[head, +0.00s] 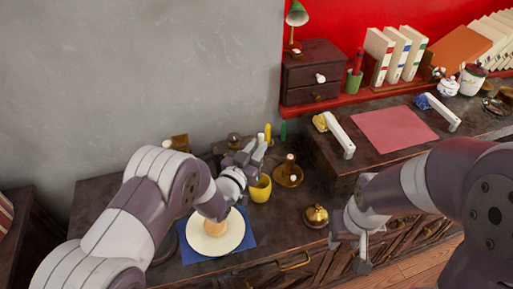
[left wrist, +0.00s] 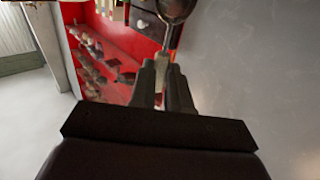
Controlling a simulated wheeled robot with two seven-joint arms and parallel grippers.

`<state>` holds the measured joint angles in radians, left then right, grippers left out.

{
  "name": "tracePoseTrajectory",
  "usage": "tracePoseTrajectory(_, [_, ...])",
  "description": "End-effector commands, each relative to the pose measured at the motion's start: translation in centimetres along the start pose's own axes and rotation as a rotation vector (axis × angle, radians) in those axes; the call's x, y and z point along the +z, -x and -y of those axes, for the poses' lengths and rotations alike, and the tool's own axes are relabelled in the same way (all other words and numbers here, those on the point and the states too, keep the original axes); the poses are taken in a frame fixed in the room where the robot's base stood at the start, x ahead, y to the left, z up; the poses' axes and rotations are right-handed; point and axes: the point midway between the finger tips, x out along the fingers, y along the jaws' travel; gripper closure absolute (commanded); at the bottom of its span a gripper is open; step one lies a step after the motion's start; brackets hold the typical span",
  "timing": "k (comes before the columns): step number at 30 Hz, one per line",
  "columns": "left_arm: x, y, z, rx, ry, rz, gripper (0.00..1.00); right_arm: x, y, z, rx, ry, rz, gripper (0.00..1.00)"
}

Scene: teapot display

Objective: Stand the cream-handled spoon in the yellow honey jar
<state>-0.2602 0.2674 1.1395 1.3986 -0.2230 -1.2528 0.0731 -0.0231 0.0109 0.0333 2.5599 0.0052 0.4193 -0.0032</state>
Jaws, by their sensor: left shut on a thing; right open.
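The yellow honey jar (head: 260,190) stands upright on the dark cabinet top, just right of the white plate in the head view. My left gripper (head: 256,152) is just above and behind the jar in the picture. In the left wrist view my left gripper (left wrist: 167,85) is shut on the spoon, whose dark metal bowl (left wrist: 176,8) sticks out beyond the fingertips. No spoon is visible inside the jar. My right gripper (head: 360,248) is open and empty, near the cabinet's front edge.
A white plate (head: 232,238) with a tan item lies on a blue mat (head: 190,257). A brass candle holder (head: 288,176) stands right of the jar, and a brass bell (head: 316,215) sits further front. A raised shelf (head: 365,156) bounds the right side.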

Motion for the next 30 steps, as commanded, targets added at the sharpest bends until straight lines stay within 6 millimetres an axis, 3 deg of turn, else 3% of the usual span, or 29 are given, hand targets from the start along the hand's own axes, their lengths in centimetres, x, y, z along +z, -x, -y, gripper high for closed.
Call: tracePoseTrajectory(30, [11.0, 0.1, 0.0, 0.0, 0.0, 0.0, 1.0, 1.1, -9.0, 0.0, 0.0, 0.0, 0.0, 0.57])
